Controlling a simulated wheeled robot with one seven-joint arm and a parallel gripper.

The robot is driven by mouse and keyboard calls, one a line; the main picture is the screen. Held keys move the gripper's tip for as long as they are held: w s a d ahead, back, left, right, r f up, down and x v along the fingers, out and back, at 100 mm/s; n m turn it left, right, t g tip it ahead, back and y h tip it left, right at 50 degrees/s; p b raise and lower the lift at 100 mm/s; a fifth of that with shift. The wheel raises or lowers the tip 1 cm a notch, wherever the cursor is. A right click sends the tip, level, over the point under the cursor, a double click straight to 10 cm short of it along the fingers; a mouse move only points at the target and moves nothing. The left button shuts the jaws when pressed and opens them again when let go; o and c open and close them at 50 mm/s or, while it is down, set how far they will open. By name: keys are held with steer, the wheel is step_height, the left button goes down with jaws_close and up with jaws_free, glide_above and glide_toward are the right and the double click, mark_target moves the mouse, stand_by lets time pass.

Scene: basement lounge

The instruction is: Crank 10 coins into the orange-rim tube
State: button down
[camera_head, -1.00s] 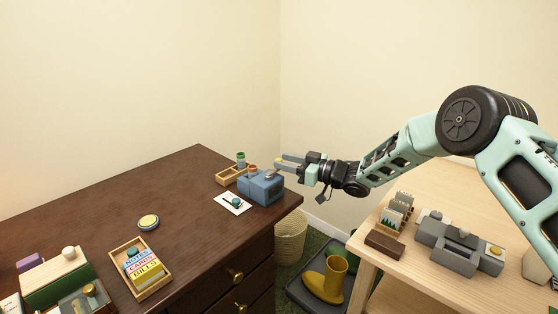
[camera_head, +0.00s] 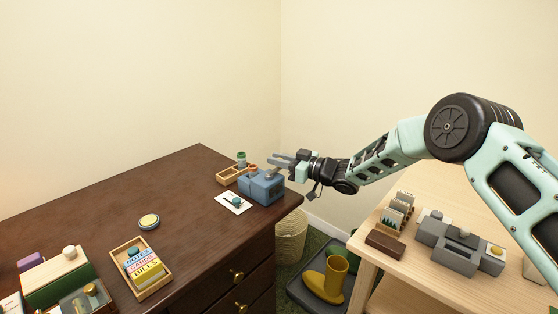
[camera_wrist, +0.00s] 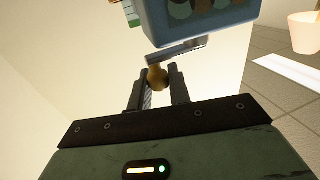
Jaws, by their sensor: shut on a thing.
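The blue coin machine (camera_head: 267,189) stands at the right end of the dark dresser. Its grey crank arm (camera_wrist: 178,49) ends in a brass knob (camera_wrist: 157,77) in the wrist view. My gripper (camera_wrist: 159,82) is shut on this knob, one finger on each side; in the head view my gripper (camera_head: 275,164) is at the machine's far right side. A tube with an orange-red rim (camera_head: 252,168) shows behind the machine, its lower part hidden. The machine's blue body (camera_wrist: 200,22) fills the top of the wrist view. No coins can be made out.
A wooden tray (camera_head: 229,179) with a green-rimmed tube (camera_head: 241,157) is behind the machine. A white card (camera_head: 232,208) with a teal piece lies in front. A pale table (camera_head: 383,262) with grey items stands right. The dresser's middle is mostly clear.

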steer(key=m+t+h, duration=0.1)
steer(key=s+m+t+h+b, duration=0.1)
steer(key=t, duration=0.1)
steer(key=m+t+b, duration=0.1)
steer(key=shift+s+d+f+m+h, duration=0.15)
steer(key=shift+d+m+h, duration=0.15)
steer(key=shift+d+h, duration=0.1)
steer(key=m+t+h+b, duration=0.1)
steer(key=s+m+t+h+b, duration=0.1)
steer(key=t+h, duration=0.1)
steer(key=shift+d+m, duration=0.2)
steer(key=shift+m, duration=0.1)
steer(key=s+m+h+b, duration=0.1)
steer(key=m+h, duration=0.4)
steer(key=h, duration=0.3)
steer(key=s+a+m+g+h+b, duration=0.1)
steer(key=s+m+h, duration=0.1)
steer(key=m+h, duration=0.3)
steer(key=s+m+h+b, duration=0.1)
steer(key=s+m+h, duration=0.1)
steer(key=m+h, duration=0.4)
steer(key=shift+a+g+h, duration=0.2)
steer(key=shift+h, duration=0.95)
steer(key=shift+a+g+h, duration=0.15)
steer(key=shift+g+h, duration=0.05)
steer(key=shift+h, duration=0.95)
steer(key=shift+r+m+g+h+b, duration=0.25)
steer(key=shift+m+g+h+b, duration=0.15)
steer(key=shift+m+g, duration=0.1)
